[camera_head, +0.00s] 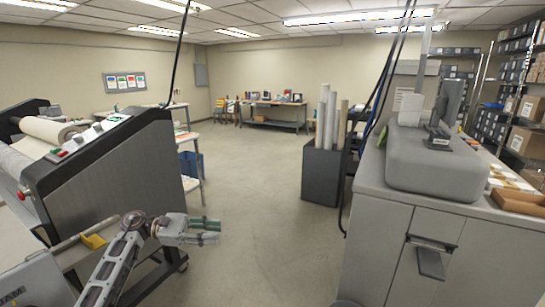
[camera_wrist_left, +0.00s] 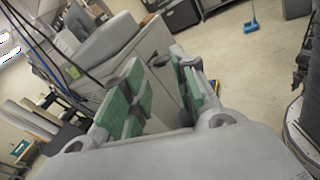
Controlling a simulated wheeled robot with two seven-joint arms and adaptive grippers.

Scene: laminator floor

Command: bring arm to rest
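My left arm (camera_head: 112,262) comes in from the lower left in the head view. It is bent at the elbow, and its forearm reaches right over the open floor. My left gripper (camera_head: 212,231) points to the right, clear of the laminator and the cabinet. In the left wrist view the two green-padded fingers of the left gripper (camera_wrist_left: 165,95) stand apart with nothing between them. My right arm and right gripper are in neither view.
The laminator (camera_head: 105,165) stands left, close behind my left arm. A grey cabinet (camera_head: 400,245) with a covered machine (camera_head: 435,160) stands right. A dark bin of rolls (camera_head: 322,172) is beyond. A blue broom (camera_wrist_left: 252,25) shows in the wrist view. The middle floor (camera_head: 255,190) is clear.

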